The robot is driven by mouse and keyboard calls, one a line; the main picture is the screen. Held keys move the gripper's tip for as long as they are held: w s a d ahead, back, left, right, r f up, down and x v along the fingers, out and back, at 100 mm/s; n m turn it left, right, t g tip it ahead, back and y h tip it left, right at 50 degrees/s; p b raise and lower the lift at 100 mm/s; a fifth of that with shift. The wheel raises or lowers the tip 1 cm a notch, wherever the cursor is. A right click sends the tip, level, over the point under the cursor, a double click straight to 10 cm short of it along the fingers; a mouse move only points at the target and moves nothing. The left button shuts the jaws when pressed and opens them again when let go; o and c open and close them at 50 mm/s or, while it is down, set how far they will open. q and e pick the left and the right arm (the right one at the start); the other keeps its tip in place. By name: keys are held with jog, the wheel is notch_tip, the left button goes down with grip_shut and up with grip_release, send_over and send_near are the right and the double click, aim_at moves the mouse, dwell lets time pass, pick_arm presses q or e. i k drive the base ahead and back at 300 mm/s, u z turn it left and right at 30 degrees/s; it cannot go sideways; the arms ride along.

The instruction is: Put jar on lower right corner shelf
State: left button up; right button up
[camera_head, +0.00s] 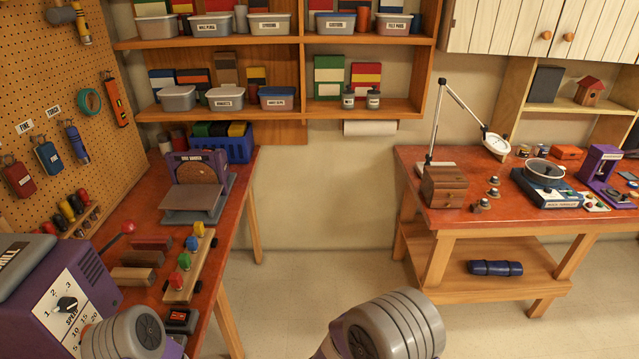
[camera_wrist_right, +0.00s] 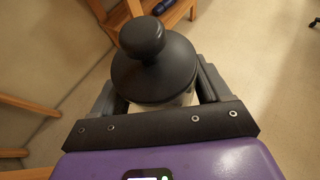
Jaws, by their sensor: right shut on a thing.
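The jar (camera_wrist_right: 154,75) has a dark lid with a round knob and a paler body, mostly hidden under the lid. In the right wrist view my right gripper (camera_wrist_right: 157,97) is shut on it, one finger on each side. The jar is held above the floor. In the head view only part of my right arm shows at the bottom; its gripper and the jar are out of that picture. My left gripper is not in view. The wall shelf's lower right compartment (camera_head: 395,104) holds upright books and two small dark-lidded jars (camera_head: 360,98).
The left bench (camera_head: 230,220) carries a sander (camera_head: 200,180) and blocks. The right bench (camera_head: 440,212) carries a lamp and wooden box, with a lower shelf (camera_head: 440,272) holding a blue roll (camera_head: 495,268). Open floor (camera_head: 310,275) lies between the benches. A paper roll (camera_head: 370,128) hangs under the wall shelf.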

aim_at(397, 110)
jog(key=z, duration=0.2)
jog(key=i, duration=2.55)
jog(key=z, duration=0.1)
